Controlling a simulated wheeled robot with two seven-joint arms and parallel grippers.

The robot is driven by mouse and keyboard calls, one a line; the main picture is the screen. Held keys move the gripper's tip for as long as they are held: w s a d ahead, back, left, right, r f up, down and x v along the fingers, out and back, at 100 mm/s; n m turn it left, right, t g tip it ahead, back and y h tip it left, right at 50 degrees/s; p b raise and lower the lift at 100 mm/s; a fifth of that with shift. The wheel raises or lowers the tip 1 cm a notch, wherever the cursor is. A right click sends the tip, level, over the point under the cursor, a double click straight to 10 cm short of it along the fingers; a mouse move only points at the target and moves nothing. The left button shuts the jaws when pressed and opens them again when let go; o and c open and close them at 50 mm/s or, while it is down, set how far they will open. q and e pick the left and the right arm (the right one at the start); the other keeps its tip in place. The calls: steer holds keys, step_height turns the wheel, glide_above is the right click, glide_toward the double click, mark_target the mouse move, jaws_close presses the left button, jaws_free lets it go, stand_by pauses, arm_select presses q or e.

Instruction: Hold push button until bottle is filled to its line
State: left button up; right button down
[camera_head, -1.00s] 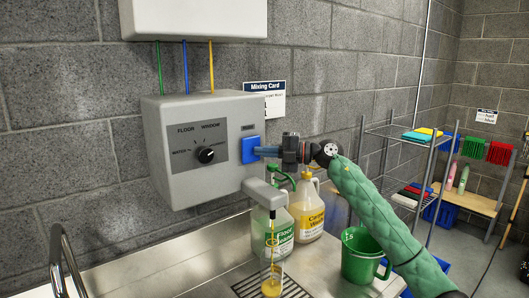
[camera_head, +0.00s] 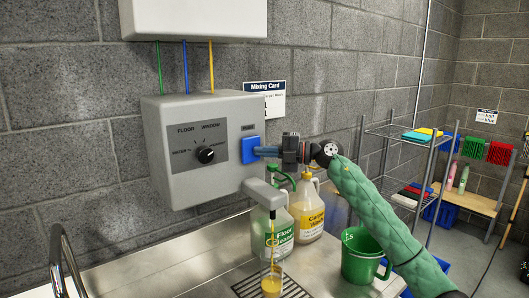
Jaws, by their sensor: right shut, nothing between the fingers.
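The blue push button (camera_head: 249,149) is on the right side of the grey dispenser box (camera_head: 185,178). My right gripper (camera_head: 262,151) is shut and empty, its fingertips at the button and seemingly touching it. Below the spout (camera_head: 264,193), a clear bottle (camera_head: 272,285) stands on the drain grate, with amber liquid in its lower part. A thin amber stream runs from the spout into it. The bottle's fill line is too small to make out. The dial (camera_head: 206,155) is on the box front. My left gripper is not in view.
A mixing card (camera_head: 266,98) hangs behind. A metal faucet (camera_head: 66,255) is at lower left.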

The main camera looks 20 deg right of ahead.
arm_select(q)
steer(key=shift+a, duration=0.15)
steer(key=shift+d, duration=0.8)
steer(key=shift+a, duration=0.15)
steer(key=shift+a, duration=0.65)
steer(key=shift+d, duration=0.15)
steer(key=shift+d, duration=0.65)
